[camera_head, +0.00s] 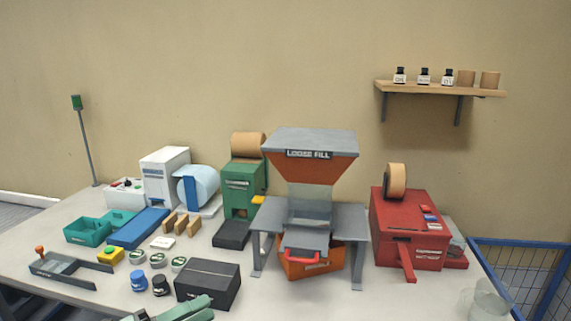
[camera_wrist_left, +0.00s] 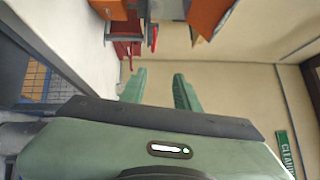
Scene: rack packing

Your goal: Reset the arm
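The rest of the left arm is out of the head view. My right gripper is in neither view.
The black box (camera_head: 208,283) stands close behind the left gripper. The loose fill hopper (camera_head: 310,145) stands mid-table over an orange bin (camera_head: 312,265). A red machine (camera_head: 408,230) and clear containers (camera_head: 486,302) are at right. Bare table (camera_head: 390,300) lies between.

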